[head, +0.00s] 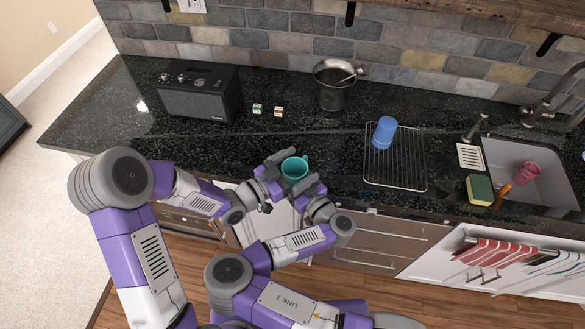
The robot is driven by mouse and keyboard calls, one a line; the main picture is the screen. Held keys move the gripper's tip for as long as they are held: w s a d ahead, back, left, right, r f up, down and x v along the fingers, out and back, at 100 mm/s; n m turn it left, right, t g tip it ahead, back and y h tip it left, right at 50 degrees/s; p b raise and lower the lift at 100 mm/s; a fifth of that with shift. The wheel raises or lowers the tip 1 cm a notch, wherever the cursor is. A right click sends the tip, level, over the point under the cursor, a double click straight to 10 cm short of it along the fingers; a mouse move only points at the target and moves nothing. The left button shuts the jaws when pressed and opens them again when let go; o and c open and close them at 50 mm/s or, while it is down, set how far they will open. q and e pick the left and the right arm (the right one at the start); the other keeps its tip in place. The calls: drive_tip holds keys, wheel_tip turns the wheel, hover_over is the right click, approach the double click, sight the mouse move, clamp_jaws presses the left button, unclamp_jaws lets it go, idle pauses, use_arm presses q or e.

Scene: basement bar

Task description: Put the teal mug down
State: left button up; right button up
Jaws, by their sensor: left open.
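The teal mug (294,168) is upright near the front edge of the dark counter (230,160), with its open top and handle visible. My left gripper (277,170) is open, at the mug's left side with its dark fingers close to it. My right gripper (308,186) is at the mug's lower right, also very close. The mug's lower part is hidden by the grippers, so I cannot tell whether it touches the counter or whether the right fingers grip it.
A black radio (198,92), two small boxes and a metal pot (333,88) stand behind. Counter between radio and rack is mostly clear.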

use_arm(q)
drive_tip(key=c, duration=1.1)
drive_tip(key=shift+c, duration=1.4)
use_arm(e)
drive_tip(key=o, duration=1.1)
drive_tip(key=shift+o, duration=1.1)
drive_tip(key=shift+d, duration=0.1)
